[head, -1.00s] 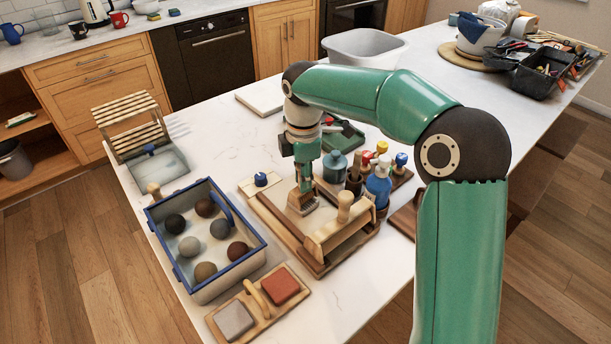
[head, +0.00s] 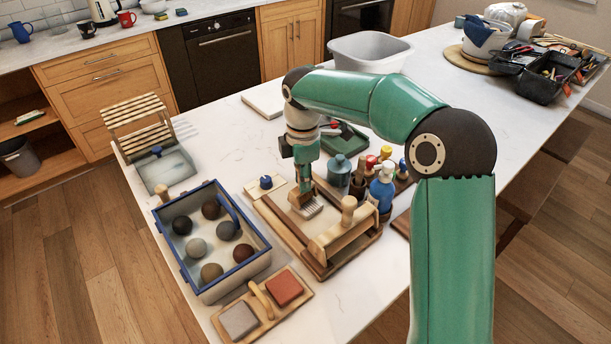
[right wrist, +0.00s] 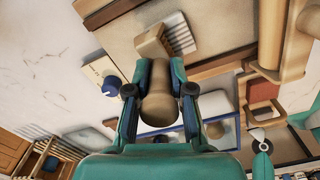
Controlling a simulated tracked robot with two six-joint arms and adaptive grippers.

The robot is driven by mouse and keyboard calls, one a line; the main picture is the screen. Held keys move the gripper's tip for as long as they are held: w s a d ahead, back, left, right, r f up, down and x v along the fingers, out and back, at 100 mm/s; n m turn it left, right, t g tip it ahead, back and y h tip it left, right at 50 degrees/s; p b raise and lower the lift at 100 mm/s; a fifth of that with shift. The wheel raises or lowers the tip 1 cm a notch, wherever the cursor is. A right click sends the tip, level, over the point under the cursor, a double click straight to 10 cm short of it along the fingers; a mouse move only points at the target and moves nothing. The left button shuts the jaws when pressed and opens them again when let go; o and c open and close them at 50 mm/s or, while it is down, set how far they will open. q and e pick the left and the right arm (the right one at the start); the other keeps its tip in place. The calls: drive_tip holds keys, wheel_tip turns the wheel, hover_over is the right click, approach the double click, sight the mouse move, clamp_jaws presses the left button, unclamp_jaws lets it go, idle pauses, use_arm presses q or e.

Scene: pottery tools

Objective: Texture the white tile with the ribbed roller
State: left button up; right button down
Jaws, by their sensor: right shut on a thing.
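My right gripper (head: 303,187) is shut on the turned wooden handle (right wrist: 159,104) of the ribbed roller. The roller's pale ribbed part (head: 313,208) shows low over the wooden board (head: 280,228); it also shows in the right wrist view (right wrist: 179,35). I cannot tell whether it touches the board. The white tile (head: 239,319) lies flat in a wooden carrier beside a red tile (head: 284,288), toward the front of the table, apart from the roller. My left gripper is not clearly in view.
A blue-rimmed box (head: 262,262) with several clay balls stands left of the board. A wooden stand (head: 345,238) with a knob is at the board's right side. Bottles, including a blue one (head: 382,190), crowd behind it.

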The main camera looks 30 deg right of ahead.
sight(310, 205)
drive_tip(key=shift+s+f, duration=0.1)
idle(0.4)
drive_tip(key=shift+s+d, duration=0.1)
drive_tip(key=shift+s, duration=0.35)
drive_tip(key=shift+s+b, duration=0.2)
drive_tip(key=shift+b, duration=0.2)
drive_tip(key=shift+s+d, duration=0.1)
drive_tip(key=shift+s, duration=0.3)
wheel_tip(310, 205, up, 6)
drive_tip(key=p, duration=0.5)
drive_tip(key=shift+p, duration=0.3)
idle(0.4)
